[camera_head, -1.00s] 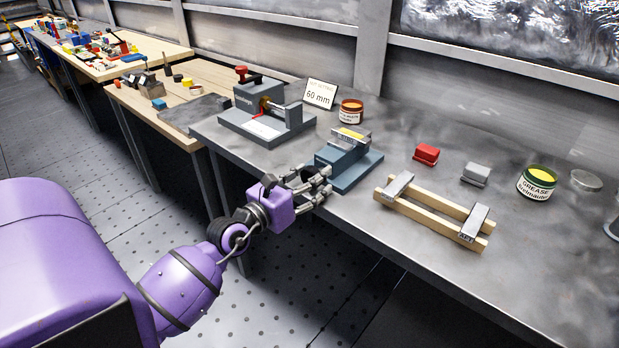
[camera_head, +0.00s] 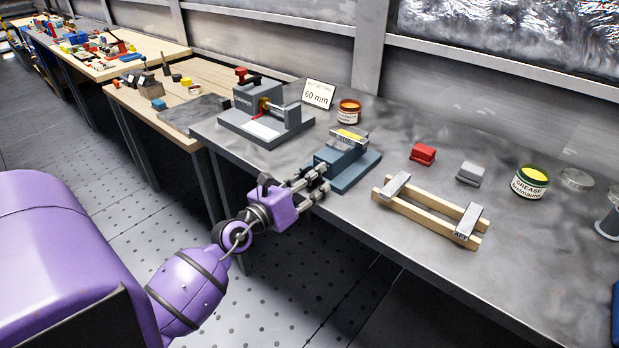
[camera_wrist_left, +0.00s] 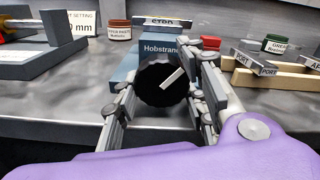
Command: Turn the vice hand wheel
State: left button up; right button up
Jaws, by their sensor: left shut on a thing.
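The blue-grey vice (camera_head: 350,168) stands at the near edge of the grey bench, with a lettered metal bar across its top. In the left wrist view its front reads "Hobstrand". Its hand wheel (camera_wrist_left: 158,90) is a round black knob with a white line slanting up to the right. My left gripper (camera_head: 322,180) reaches the vice's front; its fingers stand on both sides of the wheel and are shut on it. In the head view the fingers hide the wheel. My right gripper is not in view.
A second grey machine (camera_head: 262,108) with a red knob stands left, near a "60 mm" sign (camera_head: 318,94) and an orange-brown jar (camera_head: 349,111). To the right are a wooden-railed frame (camera_head: 430,216), a red block (camera_head: 422,154), a grey block (camera_head: 471,172) and a grease tin (camera_head: 530,182).

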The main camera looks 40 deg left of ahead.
pick_arm(q)
jog(key=o, duration=0.9)
jog(key=shift+a+f, duration=0.1)
jog(key=shift+a, duration=0.05)
jog(key=shift+c, duration=0.2)
jog(key=shift+o, duration=1.2)
jog(key=shift+s, duration=0.1)
jog(key=s, duration=1.1)
jog(key=shift+s+a, duration=0.4)
jog(key=shift+a, duration=0.05)
